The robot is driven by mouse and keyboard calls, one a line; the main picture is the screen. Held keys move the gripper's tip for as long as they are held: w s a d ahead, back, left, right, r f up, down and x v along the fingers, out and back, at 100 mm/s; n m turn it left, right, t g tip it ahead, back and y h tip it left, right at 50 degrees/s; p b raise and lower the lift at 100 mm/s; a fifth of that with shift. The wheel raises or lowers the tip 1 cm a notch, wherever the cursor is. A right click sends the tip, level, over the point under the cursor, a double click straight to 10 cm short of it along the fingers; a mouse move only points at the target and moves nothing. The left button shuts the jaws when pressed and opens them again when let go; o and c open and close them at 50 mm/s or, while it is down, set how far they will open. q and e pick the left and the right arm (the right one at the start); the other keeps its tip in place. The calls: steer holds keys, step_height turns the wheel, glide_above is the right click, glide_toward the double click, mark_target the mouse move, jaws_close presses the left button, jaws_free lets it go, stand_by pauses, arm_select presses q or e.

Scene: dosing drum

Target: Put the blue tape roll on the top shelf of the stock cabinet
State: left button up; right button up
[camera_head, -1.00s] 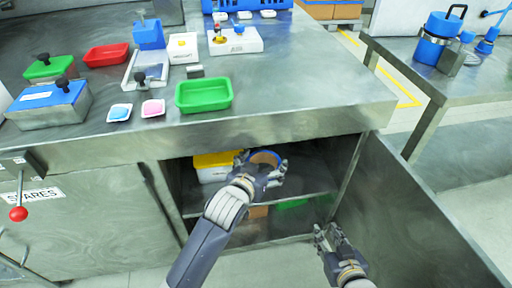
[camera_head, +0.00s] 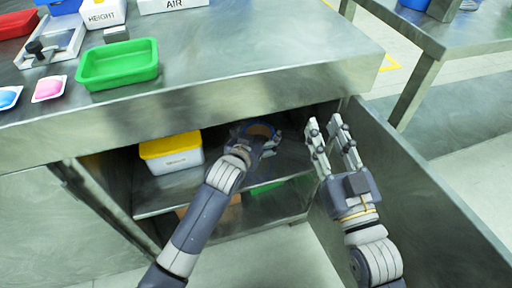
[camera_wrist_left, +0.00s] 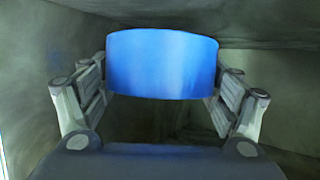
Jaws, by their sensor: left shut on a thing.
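My left gripper (camera_head: 262,143) is inside the open stock cabinet (camera_head: 110,205), shut on the blue tape roll (camera_head: 262,129). In the left wrist view the blue tape roll (camera_wrist_left: 162,64) sits between both fingers (camera_wrist_left: 160,95). In the head view the fingers partly hide the roll, and its brown inside shows. The roll is over the right part of the top shelf (camera_head: 155,205); I cannot tell whether it touches the shelf. My right gripper (camera_head: 326,133) is open and empty, in front of the cabinet's right side by the open door (camera_head: 410,190).
A white box with a yellow lid (camera_head: 172,153) stands on the top shelf, left of my left gripper. A green bin (camera_head: 268,186) is on the level below. The worktop (camera_head: 230,65) overhangs the opening and carries a green tray (camera_head: 118,64).

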arm_select(q)
steer(key=shift+f, duration=0.75)
steer(key=shift+f+b, duration=0.35)
step_height(320, 180, down, 3)
steer(key=shift+f+b, duration=0.1)
steer(key=shift+b, duration=0.6)
arm_select(e)
steer(key=s+r+t+y, duration=0.2)
steer(key=s+r+t, duration=0.4)
steer(key=r, duration=0.3)
steer(key=shift+r+y, duration=0.3)
steer(key=shift+r, duration=0.1)
steer(key=shift+d+t, duration=0.1)
steer(key=shift+t, duration=0.2)
arm_select(q)
steer(key=o, duration=1.1)
steer(key=shift+f, duration=0.1)
steer(key=shift+r, duration=0.2)
arm_select(e)
steer(key=shift+w, duration=0.1)
